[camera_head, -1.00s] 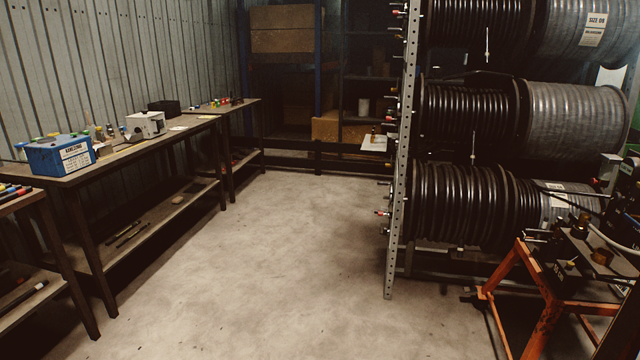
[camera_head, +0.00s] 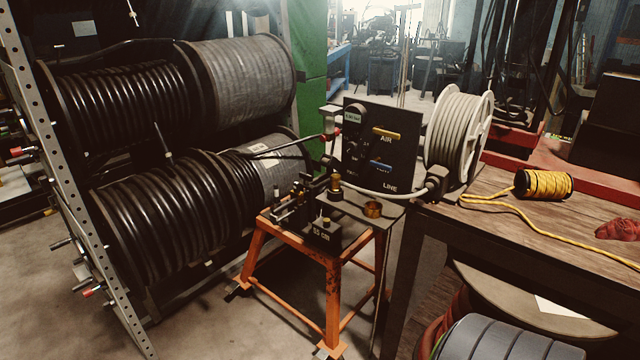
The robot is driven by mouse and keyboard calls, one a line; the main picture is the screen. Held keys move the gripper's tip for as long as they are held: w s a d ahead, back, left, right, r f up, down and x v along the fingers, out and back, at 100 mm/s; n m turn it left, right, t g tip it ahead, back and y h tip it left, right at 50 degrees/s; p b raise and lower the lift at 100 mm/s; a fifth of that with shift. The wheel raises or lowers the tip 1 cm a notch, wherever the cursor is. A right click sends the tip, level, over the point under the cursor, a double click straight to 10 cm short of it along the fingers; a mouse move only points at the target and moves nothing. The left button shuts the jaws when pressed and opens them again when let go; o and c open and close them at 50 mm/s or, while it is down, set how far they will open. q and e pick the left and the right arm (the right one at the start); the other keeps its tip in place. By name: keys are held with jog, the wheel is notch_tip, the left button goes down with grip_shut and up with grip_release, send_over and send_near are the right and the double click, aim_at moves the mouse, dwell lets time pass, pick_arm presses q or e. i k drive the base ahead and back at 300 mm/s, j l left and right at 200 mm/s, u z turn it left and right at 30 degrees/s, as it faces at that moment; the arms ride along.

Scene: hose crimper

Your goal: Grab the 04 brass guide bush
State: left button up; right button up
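A short brass ring-like piece (camera_head: 373,209) sits on the grey plate at the right of the orange stand (camera_head: 331,300). A taller brass piece (camera_head: 335,184) stands upright to its left, further back. A smaller brass-topped piece (camera_head: 325,223) is on the dark block (camera_head: 320,236) at the front of the stand. No 04 marking can be read, so I cannot tell which one is the 04 guide bush. Neither of my grippers is in view.
A hose rack (camera_head: 70,210) with big black reels stands left of the stand. A wooden bench (camera_head: 500,215) at right holds a white hose reel (camera_head: 458,125) and a yellow rope spool (camera_head: 545,185). Floor is clear at front left.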

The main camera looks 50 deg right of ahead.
aim_at(296, 192)
jog(key=i+z, duration=0.3)
jog(key=z, duration=0.15)
jog(key=i+j+z, duration=0.15)
jog(key=i+z, duration=0.15)
jog(key=z, duration=0.15)
jog(key=i+j+z, duration=0.2)
jog(key=z, duration=0.25)
jog(key=i+j+z, duration=0.3)
jog(key=z, duration=0.15)
